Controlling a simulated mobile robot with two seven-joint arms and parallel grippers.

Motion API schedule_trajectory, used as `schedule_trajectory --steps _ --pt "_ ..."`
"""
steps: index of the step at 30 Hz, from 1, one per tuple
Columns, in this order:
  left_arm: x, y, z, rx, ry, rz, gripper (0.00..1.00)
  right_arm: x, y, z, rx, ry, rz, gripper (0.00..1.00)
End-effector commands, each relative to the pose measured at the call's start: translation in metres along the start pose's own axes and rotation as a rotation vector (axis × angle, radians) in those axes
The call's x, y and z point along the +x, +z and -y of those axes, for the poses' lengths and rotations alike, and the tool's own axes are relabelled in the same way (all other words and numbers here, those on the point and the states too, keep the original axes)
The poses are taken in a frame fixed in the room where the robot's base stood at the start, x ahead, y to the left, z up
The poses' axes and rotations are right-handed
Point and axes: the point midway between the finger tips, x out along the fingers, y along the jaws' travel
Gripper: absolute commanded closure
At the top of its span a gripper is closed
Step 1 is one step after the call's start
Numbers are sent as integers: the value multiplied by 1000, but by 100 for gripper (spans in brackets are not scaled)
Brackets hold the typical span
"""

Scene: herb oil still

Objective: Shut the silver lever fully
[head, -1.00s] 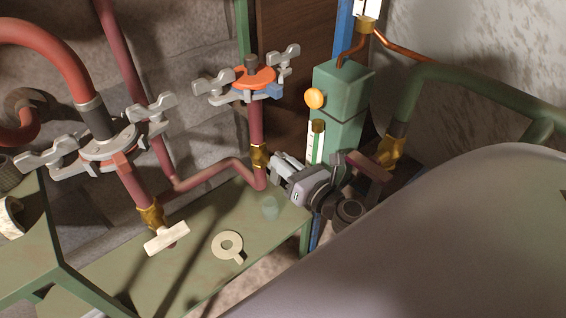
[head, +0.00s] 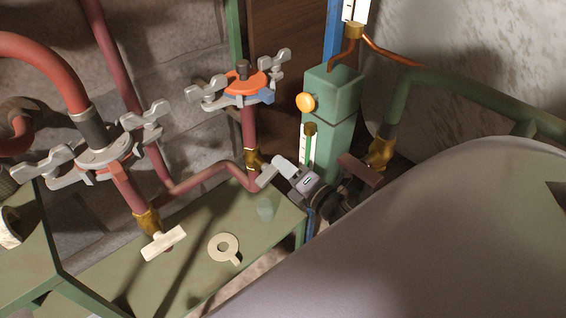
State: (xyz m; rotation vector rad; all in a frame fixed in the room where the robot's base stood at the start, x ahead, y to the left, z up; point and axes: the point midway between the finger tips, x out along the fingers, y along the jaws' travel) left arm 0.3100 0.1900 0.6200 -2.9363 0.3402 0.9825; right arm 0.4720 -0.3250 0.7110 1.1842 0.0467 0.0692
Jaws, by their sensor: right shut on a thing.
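The brass valve (head: 253,160) sits low on the middle red pipe, under the orange-topped clamp. A silver lever (head: 266,178) shows beside it at my fingertips. It is partly hidden by the gripper, so its exact angle is hard to read. My right gripper (head: 281,172) reaches in from the right and is shut on the silver lever, just above the green bench's far right corner. My left gripper is out of view.
A cream lever (head: 163,243) is on the left pipe's valve, and a red-brown lever (head: 361,170) is close behind my right wrist. A green column (head: 331,105) stands behind the gripper.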

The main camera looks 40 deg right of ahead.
Motion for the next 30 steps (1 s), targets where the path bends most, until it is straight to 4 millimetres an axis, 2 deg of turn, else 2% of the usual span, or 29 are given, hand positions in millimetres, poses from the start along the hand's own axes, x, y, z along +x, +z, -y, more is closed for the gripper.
schedule_trajectory --steps 6,15,30 --pt "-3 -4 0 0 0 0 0 2 2 1 183 7 4 100" --pt "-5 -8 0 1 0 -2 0 3 1 6 356 8 3 100" --pt "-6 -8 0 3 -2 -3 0 3 0 8 437 9 3 100"
